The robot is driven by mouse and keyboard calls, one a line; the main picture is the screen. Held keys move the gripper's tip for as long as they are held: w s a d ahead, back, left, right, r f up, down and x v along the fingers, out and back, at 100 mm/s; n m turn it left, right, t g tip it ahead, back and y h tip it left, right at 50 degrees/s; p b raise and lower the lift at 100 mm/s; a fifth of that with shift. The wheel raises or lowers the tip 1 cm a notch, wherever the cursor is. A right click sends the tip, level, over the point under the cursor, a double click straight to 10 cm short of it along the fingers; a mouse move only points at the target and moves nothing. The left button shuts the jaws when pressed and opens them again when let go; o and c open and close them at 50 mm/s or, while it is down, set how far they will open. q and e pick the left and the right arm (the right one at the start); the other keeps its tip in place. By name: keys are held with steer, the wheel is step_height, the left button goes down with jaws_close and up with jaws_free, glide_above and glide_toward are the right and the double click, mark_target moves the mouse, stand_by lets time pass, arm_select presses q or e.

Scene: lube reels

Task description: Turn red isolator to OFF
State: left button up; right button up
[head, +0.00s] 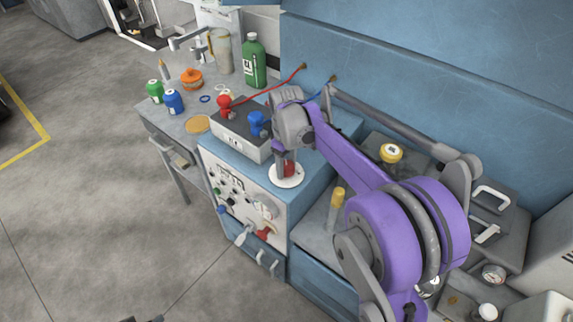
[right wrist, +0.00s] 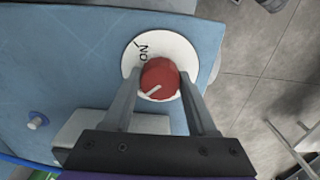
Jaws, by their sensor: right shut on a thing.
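The red isolator is a round red knob (right wrist: 160,78) on a white disc (right wrist: 178,48) with the letters ON printed at its upper left. A white line on the knob points to the lower left in the right wrist view. In the head view the red knob (head: 289,168) stands on the blue cabinet top, partly hidden by my gripper. My right gripper (right wrist: 160,86) has one finger on each side of the knob and is shut on it. The OFF mark is not visible. My left gripper is not in view.
A grey box with red (head: 224,104) and blue (head: 257,124) fittings stands left of the knob. The control panel (head: 243,203) is on the cabinet front. A bench behind holds a green bottle (head: 254,62) and small jars. A blue wall panel (head: 430,75) rises behind my arm.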

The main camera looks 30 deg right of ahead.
mark_target(286, 165)
steer(key=o, duration=1.4)
steer(key=shift+c, duration=0.2)
step_height(286, 165, up, 11)
steer(key=shift+p, duration=0.35)
steer(key=shift+f, duration=0.1)
